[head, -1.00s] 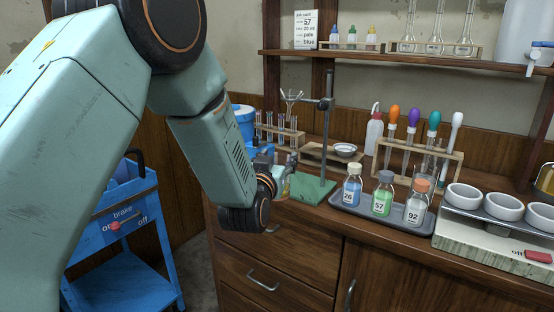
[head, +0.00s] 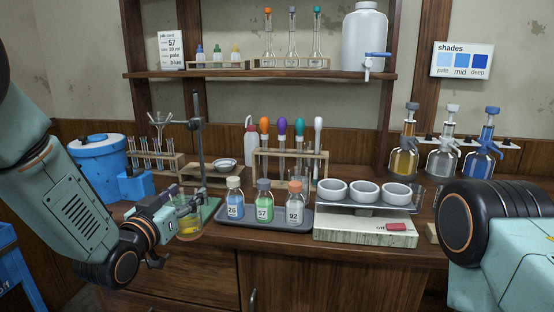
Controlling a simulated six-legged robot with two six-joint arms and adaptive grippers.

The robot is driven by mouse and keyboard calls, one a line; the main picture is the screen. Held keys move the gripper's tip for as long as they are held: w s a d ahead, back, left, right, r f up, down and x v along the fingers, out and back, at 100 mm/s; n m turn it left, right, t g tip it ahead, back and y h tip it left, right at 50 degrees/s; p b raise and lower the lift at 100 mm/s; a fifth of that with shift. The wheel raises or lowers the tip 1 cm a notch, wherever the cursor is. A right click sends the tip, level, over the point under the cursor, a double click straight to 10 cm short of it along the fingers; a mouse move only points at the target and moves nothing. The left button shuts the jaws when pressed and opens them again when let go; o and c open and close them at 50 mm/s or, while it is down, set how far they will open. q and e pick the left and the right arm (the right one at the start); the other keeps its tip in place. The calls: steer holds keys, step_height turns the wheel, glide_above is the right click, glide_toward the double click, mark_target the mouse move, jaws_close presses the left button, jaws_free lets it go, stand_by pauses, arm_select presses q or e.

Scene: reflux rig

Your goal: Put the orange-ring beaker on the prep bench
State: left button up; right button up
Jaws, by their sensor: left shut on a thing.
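A clear glass beaker (head: 189,226) with some yellow-orange in its lower part is at the front left of the wooden bench (head: 255,241). My left gripper (head: 176,212) is shut on the beaker from its left side. The beaker looks upright, close to the bench's front edge and beside the green stand base. I cannot tell whether it touches the bench top. A separate orange ring is too small to make out. My right arm comes in at the right edge, and its gripper is out of view.
A grey tray (head: 236,219) with bottles 26, 57 and 92 stands right of the beaker. A stand rod (head: 199,150) rises behind it. A scale (head: 365,230) with white bowls is further right. A blue bucket (head: 99,163) stands at the back left.

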mark_target(193, 218)
arm_select(q)
steer(key=s+d+f+m+g+h, duration=0.1)
steer(key=s+h, duration=0.1)
steer(key=s+d+f+m+h, duration=0.1)
steer(key=f+m+h, duration=0.1)
steer(key=shift+s+d+f+g+h, duration=0.2)
steer(key=shift+s+d+g+h, duration=0.2)
steer(key=s+f, duration=0.5)
steer(key=s, duration=0.4)
steer(key=s+f, duration=0.5)
steer(key=s, duration=0.3)
steer(key=shift+s+f, duration=0.25)
steer(key=shift+s, duration=0.1)
